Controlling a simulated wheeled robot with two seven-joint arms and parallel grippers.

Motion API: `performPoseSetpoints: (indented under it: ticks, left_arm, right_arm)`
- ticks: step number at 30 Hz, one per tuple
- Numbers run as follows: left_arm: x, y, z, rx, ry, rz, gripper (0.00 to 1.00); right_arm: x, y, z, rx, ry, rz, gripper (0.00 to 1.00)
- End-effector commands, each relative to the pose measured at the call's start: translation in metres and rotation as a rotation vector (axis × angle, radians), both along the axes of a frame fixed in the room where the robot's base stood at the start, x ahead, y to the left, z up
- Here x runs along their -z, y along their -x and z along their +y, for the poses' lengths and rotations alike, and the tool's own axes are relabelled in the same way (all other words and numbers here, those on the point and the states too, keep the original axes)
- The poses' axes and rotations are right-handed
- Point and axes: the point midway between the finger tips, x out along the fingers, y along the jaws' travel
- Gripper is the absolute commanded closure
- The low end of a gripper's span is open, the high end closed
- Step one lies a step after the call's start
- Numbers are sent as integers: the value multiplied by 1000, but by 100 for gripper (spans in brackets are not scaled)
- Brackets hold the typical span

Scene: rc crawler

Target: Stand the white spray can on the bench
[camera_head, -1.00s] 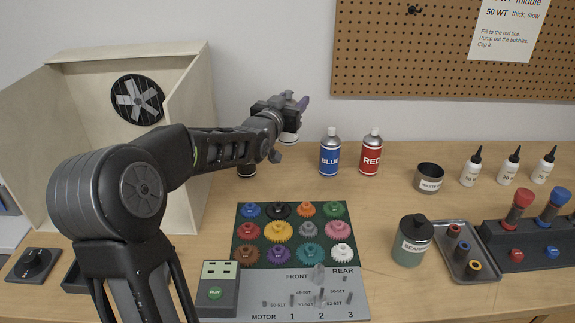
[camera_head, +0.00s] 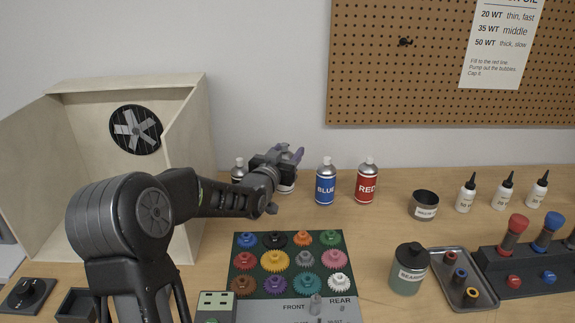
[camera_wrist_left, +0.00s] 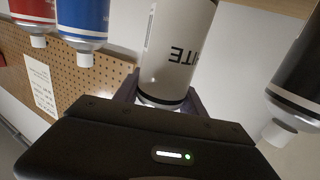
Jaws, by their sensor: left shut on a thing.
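The white spray can (camera_head: 287,187) is mostly hidden behind my left gripper (camera_head: 288,157) in the head view, with only its lower part showing. In the left wrist view the white can (camera_wrist_left: 176,50) fills the top middle, its lettering upside down, between the fingers of my left gripper (camera_wrist_left: 168,100). The gripper is shut on it. The can looks upright at the back of the bench (camera_head: 310,222), left of the blue can (camera_head: 326,184). I cannot tell whether its base touches the bench. My right gripper is not in view.
The red can (camera_head: 367,183) stands right of the blue one. A black can (camera_wrist_left: 298,85) is close on the other side; its top (camera_head: 238,170) shows behind my arm. A wooden booth (camera_head: 190,170) stands at the left. A gear board (camera_head: 290,265) lies in front.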

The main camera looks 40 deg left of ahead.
Motion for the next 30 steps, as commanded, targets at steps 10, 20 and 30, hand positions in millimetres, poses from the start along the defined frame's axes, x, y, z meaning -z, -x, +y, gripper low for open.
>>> performPoseSetpoints:
  ticks: [10, 20, 30]
  left_arm:
    - [36, 0, 0, 0, 1, 1, 100]
    - [39, 0, 0, 0, 0, -1, 100]
    - [40, 0, 0, 0, 0, 1, 32]
  right_arm:
    - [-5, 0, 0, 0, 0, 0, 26]
    - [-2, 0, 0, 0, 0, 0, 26]
    - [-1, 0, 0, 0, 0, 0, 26]
